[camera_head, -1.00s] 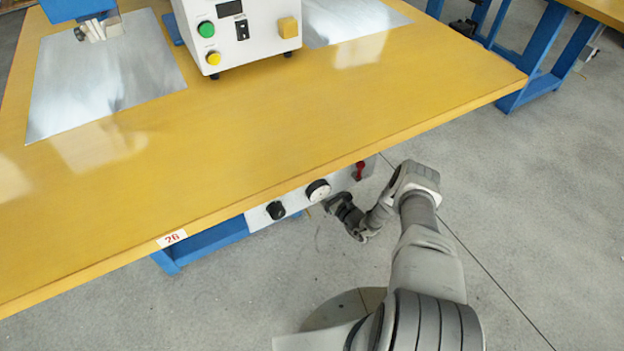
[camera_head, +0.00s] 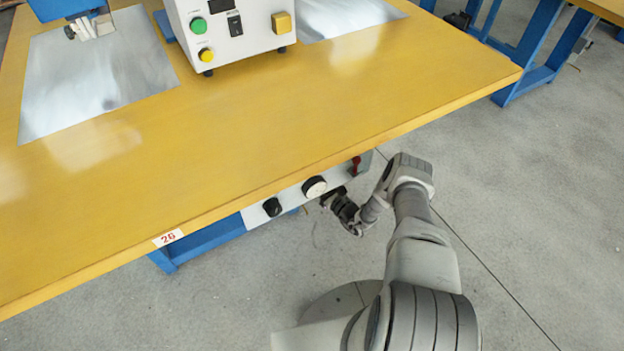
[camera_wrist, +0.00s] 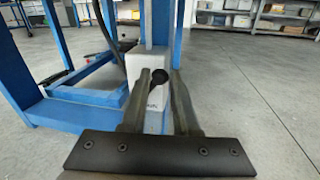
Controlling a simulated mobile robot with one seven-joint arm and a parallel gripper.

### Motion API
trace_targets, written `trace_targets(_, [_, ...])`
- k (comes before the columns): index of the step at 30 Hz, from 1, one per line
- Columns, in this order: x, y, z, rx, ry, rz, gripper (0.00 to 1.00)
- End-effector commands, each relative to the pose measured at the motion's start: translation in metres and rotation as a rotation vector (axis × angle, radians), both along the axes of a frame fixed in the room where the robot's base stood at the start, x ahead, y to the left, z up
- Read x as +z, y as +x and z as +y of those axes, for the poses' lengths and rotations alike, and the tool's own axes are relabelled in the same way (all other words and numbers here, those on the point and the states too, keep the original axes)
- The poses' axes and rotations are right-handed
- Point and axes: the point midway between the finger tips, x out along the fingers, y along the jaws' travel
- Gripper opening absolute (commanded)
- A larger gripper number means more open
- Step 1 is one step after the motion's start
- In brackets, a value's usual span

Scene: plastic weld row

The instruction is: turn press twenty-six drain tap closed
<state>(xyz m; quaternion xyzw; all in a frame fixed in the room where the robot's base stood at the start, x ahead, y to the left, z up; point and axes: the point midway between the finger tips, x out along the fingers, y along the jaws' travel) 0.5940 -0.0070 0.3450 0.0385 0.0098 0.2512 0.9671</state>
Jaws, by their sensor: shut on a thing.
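The drain tap (camera_wrist: 159,78) shows in the wrist view as a dark round knob in front of a small white box (camera_wrist: 150,62) on a blue post. My gripper (camera_wrist: 160,76) has one finger on each side of the knob and is shut on it. The lettering on the box is too small to read. In the head view my gripper (camera_head: 330,197) reaches in just below the control strip under the front edge of the bench marked 26 (camera_head: 167,238). The tap itself is hidden there.
The strip under the bench carries a black knob (camera_head: 272,207), a white-faced dial (camera_head: 314,187) and a red lever (camera_head: 356,164). In the wrist view a black handle (camera_wrist: 56,78) sits left by the blue frame (camera_wrist: 65,115). Open grey floor (camera_wrist: 250,90) lies to the right.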

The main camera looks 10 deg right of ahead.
Motion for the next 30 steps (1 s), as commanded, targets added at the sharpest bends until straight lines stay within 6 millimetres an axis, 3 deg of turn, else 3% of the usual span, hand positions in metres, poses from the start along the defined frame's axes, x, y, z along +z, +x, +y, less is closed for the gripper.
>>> trace_targets(11, [0.005, -0.001, 0.003, -0.002, -0.105, -0.034, 0.00])
trace_targets(30, [0.013, -0.006, 0.021, -0.002, -0.544, -0.176, 0.00])
